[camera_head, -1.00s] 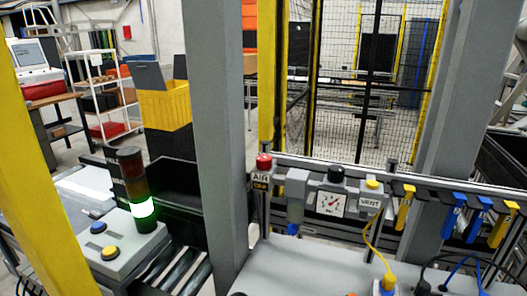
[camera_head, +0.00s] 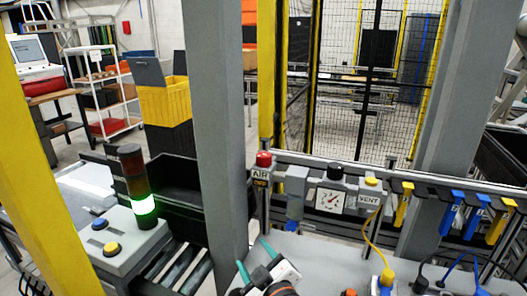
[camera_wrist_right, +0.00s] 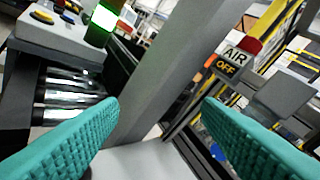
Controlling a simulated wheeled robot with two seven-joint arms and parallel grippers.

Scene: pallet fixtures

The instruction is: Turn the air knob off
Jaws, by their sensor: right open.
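The red air knob (camera_head: 263,159) sits on top of a post beside the grey pillar, above a white AIR label (camera_head: 260,174). A yellow-on-black OFF label is just below it. My left gripper is not in view.
The grey pillar (camera_head: 219,130) stands just left of the knob. Right of the knob are a pressure gauge (camera_head: 330,200), a black knob (camera_head: 336,170) and a yellow VENT button (camera_head: 371,181). A lit green stack light (camera_head: 143,206) stands at left. A grey tabletop (camera_head: 325,262) lies below.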

